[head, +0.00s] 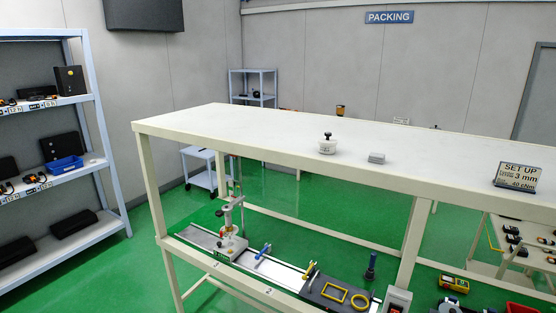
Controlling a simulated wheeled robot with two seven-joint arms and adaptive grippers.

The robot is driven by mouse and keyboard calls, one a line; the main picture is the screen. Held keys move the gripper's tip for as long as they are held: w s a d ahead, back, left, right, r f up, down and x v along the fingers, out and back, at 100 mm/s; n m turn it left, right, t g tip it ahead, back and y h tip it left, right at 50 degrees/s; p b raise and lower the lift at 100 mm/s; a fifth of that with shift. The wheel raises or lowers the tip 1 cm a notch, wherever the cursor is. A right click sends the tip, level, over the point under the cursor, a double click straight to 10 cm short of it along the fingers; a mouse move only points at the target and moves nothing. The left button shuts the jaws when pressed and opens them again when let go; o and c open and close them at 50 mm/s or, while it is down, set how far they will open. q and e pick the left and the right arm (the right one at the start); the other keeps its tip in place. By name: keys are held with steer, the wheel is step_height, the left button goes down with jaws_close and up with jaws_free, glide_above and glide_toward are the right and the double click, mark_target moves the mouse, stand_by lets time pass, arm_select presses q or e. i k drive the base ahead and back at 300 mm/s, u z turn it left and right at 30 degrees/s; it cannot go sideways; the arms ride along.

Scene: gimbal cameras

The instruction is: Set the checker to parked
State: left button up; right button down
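No label I can read names the checker. A small round white device with a black knob on top (327,145) stands upright on the white tabletop; it may be the checker, but I cannot tell, and its setting is too small to read. A small grey block (377,158) lies to its right. On the lower level, an upright stand with a grey lever or clamp head (232,230) sits on a pale rail. Neither of my grippers is in view.
The white table (225,122) is mostly bare. A sign (517,177) reading "SET UP", "3 mm", "40 cNm" stands at its right. Below are a dark plate with yellow outlines (338,293), a white switch box (397,299) and a yellow device (454,284). Shelving (90,100) stands left.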

mark_target(238, 244)
steer(key=z, duration=0.05)
steer(key=i, duration=1.6)
steer(key=z, duration=0.2)
